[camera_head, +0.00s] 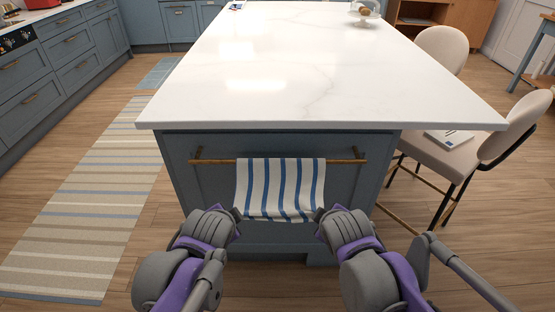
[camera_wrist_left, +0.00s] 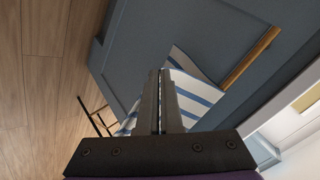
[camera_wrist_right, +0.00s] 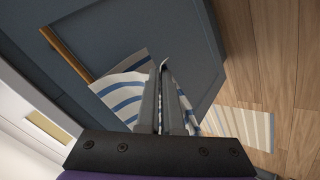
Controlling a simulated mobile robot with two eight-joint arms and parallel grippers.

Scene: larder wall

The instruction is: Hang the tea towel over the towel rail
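The tea towel (camera_head: 280,188), white with blue stripes, is spread at the brass towel rail (camera_head: 345,161) on the island's end panel. Its top edge lies along the rail and hides the rail's middle; the part behind is hidden. Its front hangs down and slants towards me. My left gripper (camera_head: 237,214) is shut on the towel's lower left corner, and my right gripper (camera_head: 319,213) on its lower right corner. In the left wrist view the towel (camera_wrist_left: 200,92) shows beside the closed fingers; the right wrist view shows it (camera_wrist_right: 122,92) likewise.
The island's white worktop (camera_head: 300,60) overhangs the rail. A cream stool (camera_head: 470,150) with a book on its seat stands to the right. A striped runner (camera_head: 100,200) lies on the floor to the left. The floor between runner and island is clear.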

